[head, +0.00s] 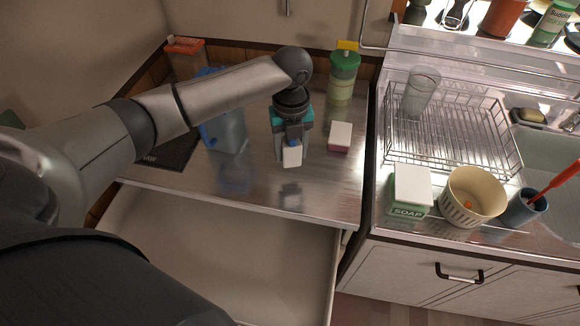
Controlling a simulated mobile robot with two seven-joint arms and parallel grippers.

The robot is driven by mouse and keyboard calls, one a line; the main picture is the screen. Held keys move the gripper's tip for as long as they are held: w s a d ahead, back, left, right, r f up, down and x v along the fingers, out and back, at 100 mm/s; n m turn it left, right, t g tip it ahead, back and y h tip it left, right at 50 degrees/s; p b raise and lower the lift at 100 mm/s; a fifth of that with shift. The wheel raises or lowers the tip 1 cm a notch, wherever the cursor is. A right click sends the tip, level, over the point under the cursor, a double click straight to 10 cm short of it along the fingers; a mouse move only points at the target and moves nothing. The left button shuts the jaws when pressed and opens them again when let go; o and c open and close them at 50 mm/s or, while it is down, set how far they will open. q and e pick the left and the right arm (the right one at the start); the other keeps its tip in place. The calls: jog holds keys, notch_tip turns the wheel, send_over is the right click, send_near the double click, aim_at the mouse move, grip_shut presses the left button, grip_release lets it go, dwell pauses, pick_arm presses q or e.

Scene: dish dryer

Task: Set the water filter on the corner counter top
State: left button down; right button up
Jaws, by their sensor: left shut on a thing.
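My left gripper (291,146) points down over the front part of the steel corner counter top (325,191). It is shut on a small white piece with a blue top, which looks like the water filter (292,157). My fingers and wrist hide part of it. I cannot tell whether its underside touches the counter. A teal part shows around the wrist just above the fingers. My left forearm crosses above the counter from the left. My right gripper is not in view.
A blue translucent jug (228,132) stands left of the gripper, partly behind my arm. A white-and-pink box (340,137) lies close on the right. A green-lidded jar (343,76) stands behind. The drying rack (455,138) and soap box (409,190) are farther right. The front right counter is clear.

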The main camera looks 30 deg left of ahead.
aim_at(291, 176)
pick_arm(q)
jog(key=shift+f+b, duration=0.6)
jog(key=shift+f, duration=2.45)
jog(key=shift+f, duration=0.2)
jog(key=shift+c, duration=1.4)
grip_release()
notch_tip(291, 176, up, 12)
jog(key=p, duration=0.2)
jog(key=shift+r+p, duration=0.25)
jog(key=shift+p, duration=0.1)
